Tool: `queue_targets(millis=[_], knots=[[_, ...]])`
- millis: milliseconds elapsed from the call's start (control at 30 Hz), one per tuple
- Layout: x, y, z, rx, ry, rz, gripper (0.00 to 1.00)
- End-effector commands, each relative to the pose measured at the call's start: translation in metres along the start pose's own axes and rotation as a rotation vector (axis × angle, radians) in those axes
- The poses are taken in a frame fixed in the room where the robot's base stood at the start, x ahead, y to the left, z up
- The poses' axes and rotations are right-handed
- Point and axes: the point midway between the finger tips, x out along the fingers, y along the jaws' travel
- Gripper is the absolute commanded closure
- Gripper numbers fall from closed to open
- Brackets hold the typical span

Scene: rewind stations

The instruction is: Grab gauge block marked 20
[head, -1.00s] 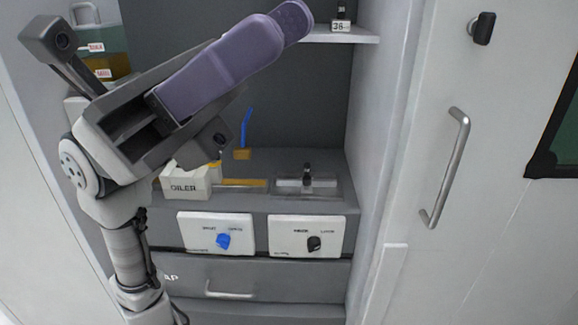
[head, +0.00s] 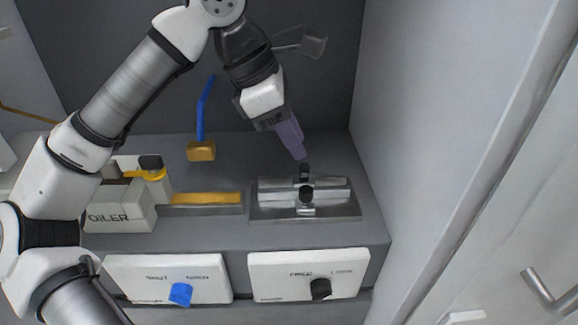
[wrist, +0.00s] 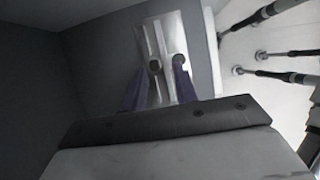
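No mark reading 20 is legible in any view, so I cannot tell which thing is the gauge block marked 20. My gripper (head: 301,157) points down just behind a silver metal fixture (head: 347,208) on the grey bench. A dark knob (head: 306,193) stands on the fixture, with another dark piece (head: 304,169) just behind it, near my fingertips. The wrist view shows my gripper's purple fingers (wrist: 160,85) apart, with the fixture (wrist: 171,30) beyond them and two round dark knobs on it. I see nothing held between the fingers.
A white box marked OILER (head: 122,214) and a yellow bar (head: 207,198) lie left of the fixture. A blue lever on a yellow base (head: 201,151) stands behind. White panels with a blue knob (head: 180,294) and a black knob (head: 320,289) are in front. A wall (head: 410,120) closes the right side.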

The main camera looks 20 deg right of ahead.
Motion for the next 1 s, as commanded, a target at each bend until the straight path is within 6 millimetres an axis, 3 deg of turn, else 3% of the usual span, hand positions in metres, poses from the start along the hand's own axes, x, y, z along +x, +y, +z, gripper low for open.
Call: queue_targets(millis=[133, 467, 733, 1000], knots=[[0.007, 0.004, -0.010, -0.014, 0.059, -0.002, 0.71], [0.037, 0.005, -0.011, -0.012, 0.060, -0.004, 0.71], [0.075, 0.005, -0.011, -0.012, 0.058, -0.004, 0.71], [0.079, 0.005, -0.012, -0.012, 0.058, -0.001, 0.74]])
